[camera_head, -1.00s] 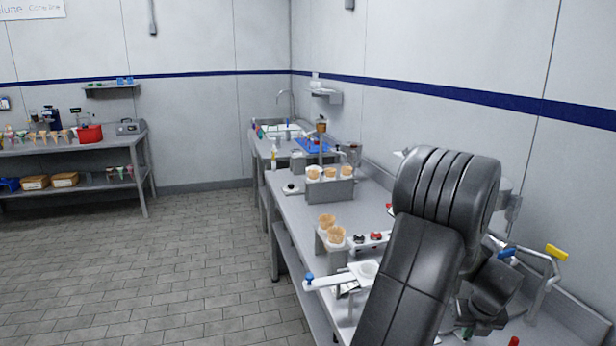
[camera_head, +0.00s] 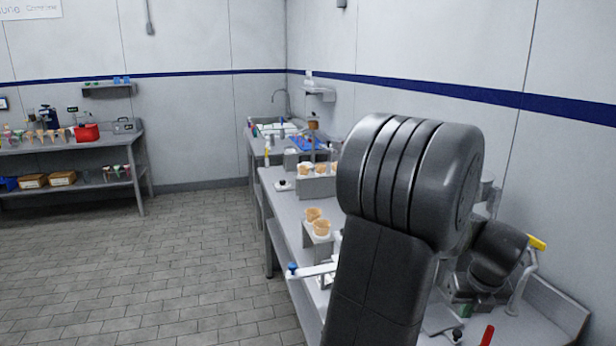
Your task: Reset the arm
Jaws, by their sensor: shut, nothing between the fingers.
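My black arm (camera_head: 385,260) rises from the bottom of the head view, with its thick ribbed elbow (camera_head: 410,170) in front of the work table (camera_head: 283,207). A dark lower part of my arm (camera_head: 497,255) shows behind the elbow at the right, over the table's far side. I cannot make out my gripper or its fingers; my own arm hides that area.
Cones stand in a near holder (camera_head: 321,229) and a farther holder (camera_head: 318,187). A white lever with a blue knob (camera_head: 292,267) sticks out at the table's left edge. A yellow-handled tap (camera_head: 537,242) is at the right. The tiled floor (camera_head: 150,270) is clear.

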